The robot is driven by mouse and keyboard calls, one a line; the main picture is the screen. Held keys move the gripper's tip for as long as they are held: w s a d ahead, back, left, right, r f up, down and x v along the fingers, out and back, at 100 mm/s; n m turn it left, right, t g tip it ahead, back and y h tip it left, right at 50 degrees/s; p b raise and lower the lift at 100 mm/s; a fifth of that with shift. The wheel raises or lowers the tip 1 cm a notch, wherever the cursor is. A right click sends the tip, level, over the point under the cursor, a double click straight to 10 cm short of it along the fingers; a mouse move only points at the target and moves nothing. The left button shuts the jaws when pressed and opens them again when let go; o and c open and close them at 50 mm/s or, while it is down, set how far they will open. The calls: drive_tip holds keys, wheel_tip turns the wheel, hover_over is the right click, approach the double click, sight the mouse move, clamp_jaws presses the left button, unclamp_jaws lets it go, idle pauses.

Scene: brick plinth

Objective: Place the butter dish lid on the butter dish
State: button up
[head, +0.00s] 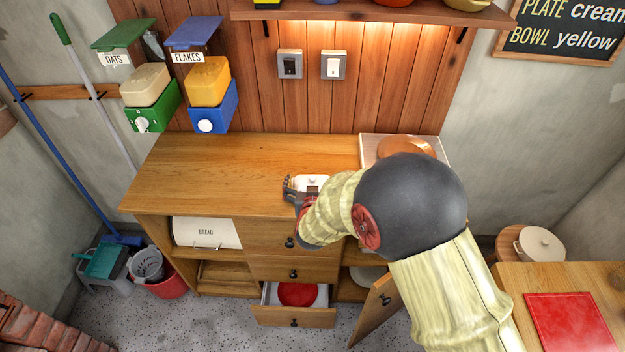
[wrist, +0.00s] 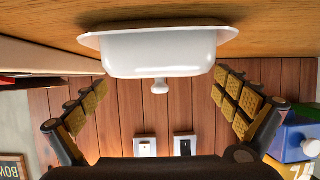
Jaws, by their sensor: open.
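A white lid (wrist: 160,55) with a small round knob shows in the wrist view, which is upside down. A wide white rim (wrist: 88,40), which looks like the butter dish, lies under it on the wooden counter. The lid looks level on this rim, though the seam cannot be made out. In the head view the white lid (head: 312,181) is partly hidden by my gripper (head: 300,187). In the wrist view my gripper (wrist: 160,88) is open, with padded fingers to either side of the lid and visible gaps between them and it.
The wooden counter (head: 220,165) is clear to the left. A pale board (head: 370,148) with a round brown item (head: 405,147) is at the back right. Below, a drawer (head: 295,316) holding a red item (head: 297,294) and a cabinet door (head: 374,308) stand open.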

drive_tip(key=p+v, duration=0.2)
drive_tip(key=v, duration=0.9)
drive_tip(key=s+d+r+g+y, duration=0.1)
drive_tip(key=s+d+r+g, duration=0.1)
drive_tip(key=r, duration=0.5)
drive_tip(key=s+d+r+g+y, duration=0.2)
drive_tip(key=s+d+r, duration=0.1)
drive_tip(key=r, duration=0.4)
drive_tip(key=s+d+r+g+h, duration=0.1)
drive_tip(key=s+d+r+g, duration=0.1)
drive_tip(key=s+d, duration=0.5)
drive_tip(key=s+d+r+g+h, duration=0.2)
drive_tip(key=s+d+r, duration=0.2)
drive_tip(key=s, duration=1)
drive_tip(key=d, duration=0.3)
drive_tip(key=shift+s+d, duration=0.3)
drive_tip(key=shift+s, duration=0.1)
drive_tip(key=shift+a+r, duration=0.1)
drive_tip(key=shift+r, duration=0.05)
